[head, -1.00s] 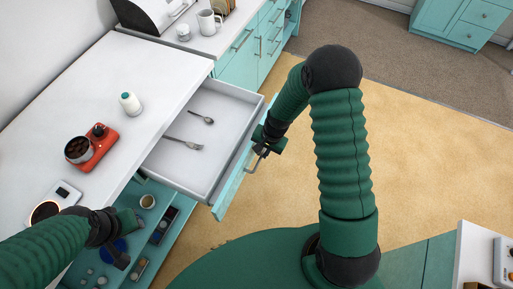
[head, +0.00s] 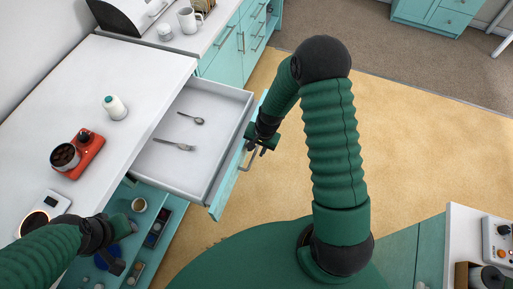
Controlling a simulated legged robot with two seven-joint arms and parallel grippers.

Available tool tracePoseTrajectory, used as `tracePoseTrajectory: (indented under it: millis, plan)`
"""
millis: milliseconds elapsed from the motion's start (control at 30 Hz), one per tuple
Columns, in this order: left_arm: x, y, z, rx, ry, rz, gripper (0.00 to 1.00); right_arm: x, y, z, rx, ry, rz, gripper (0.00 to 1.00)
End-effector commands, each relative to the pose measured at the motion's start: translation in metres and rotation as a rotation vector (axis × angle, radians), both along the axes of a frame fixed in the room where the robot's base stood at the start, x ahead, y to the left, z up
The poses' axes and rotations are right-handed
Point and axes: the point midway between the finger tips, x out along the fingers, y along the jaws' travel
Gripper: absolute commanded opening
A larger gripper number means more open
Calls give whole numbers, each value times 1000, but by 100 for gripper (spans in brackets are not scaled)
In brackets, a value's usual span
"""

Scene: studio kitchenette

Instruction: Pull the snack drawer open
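A drawer (head: 222,98) with white inside and teal front stands pulled out from under the white counter. A fork (head: 174,144) and a spoon (head: 191,119) lie in it; I see no snacks there. My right gripper (head: 260,143) is at the bar handle (head: 247,161) on its front and appears shut on it; the fingers are partly hidden. My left gripper (head: 122,256) is at the lower left, above a teal lower level (head: 175,211) holding a cup and small boxes, away from the drawer; its fingers are too unclear to tell.
On the counter (head: 140,75) stand a white bottle (head: 115,108), a red appliance (head: 82,157) and a scale-like device (head: 38,217). Open floor (head: 400,150) lies right of the drawer. A white-topped unit (head: 462,225) is at the lower right.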

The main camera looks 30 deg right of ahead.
Motion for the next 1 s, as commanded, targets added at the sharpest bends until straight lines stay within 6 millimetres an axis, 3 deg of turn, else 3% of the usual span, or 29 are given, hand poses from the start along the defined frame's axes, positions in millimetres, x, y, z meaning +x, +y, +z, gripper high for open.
tracePoseTrajectory:
  millis: [167, 267, 700, 833, 1000]
  plan:
    - [0, 0, 0, 0, 0, 0, 36, 0, -1, 6, -1, -2, 0, 33]
    - [0, 0, 1, 0, 0, 0, 36, -2, -3, 23, -2, -4, -1, 33]
    - [0, 0, 3, 0, 0, 0, 36, -20, -18, 142, -2, -3, -1, 33]
    - [0, 0, 4, 0, 0, 0, 36, -22, -19, 159, 0, 0, 1, 33]
    - [0, 0, 4, 0, 0, 0, 36, -24, -20, 164, 1, 2, 0, 33]
